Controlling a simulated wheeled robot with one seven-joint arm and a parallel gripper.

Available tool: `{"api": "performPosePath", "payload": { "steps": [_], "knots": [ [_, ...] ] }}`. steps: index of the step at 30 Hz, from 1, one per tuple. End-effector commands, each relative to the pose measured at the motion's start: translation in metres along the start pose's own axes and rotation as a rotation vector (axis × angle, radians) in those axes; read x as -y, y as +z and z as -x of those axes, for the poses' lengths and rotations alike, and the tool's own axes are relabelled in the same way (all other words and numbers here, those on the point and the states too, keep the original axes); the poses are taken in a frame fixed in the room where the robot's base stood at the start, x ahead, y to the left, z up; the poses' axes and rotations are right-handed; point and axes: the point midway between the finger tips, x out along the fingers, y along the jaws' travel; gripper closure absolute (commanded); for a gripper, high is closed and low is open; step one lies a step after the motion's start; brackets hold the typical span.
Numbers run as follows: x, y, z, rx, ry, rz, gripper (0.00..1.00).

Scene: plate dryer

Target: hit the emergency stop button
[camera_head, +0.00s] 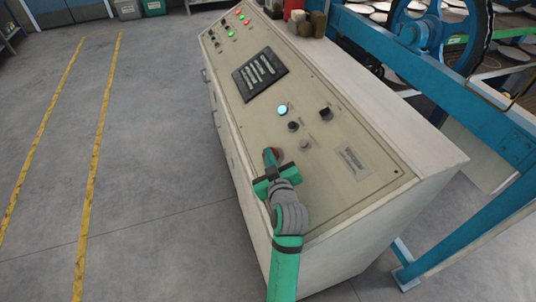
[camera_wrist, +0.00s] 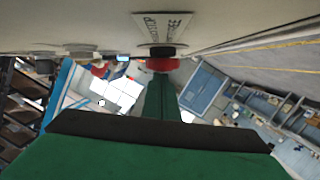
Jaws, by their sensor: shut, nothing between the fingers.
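The red emergency stop button (camera_head: 269,152) is on the sloped beige panel of the control console (camera_head: 330,185), near its lower left edge. In the wrist view the red button (camera_wrist: 163,64) shows with a dark base, below a white label (camera_wrist: 166,27) with dark lettering. My gripper (camera_head: 272,163) is shut and empty, with its green fingers pointing at the button. In the wrist view the fingertips (camera_wrist: 160,80) overlap the lower edge of the button. They are at or very close to it; I cannot tell whether they touch or whether the button is pressed in.
A lit pale-blue button (camera_head: 282,110), dark knobs (camera_head: 326,113) and a black slotted plate (camera_head: 260,74) sit farther up the panel. Blue machine framing (camera_head: 440,80) stands to the right. The grey floor (camera_head: 150,150) at left is clear, with yellow lines.

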Motion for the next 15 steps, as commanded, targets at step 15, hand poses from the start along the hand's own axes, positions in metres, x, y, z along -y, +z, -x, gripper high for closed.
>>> {"api": "performPosePath", "payload": {
  "steps": [15],
  "knots": [
    [-0.002,-0.021,0.006,0.016,0.002,0.0,1.0]
  ]
}}
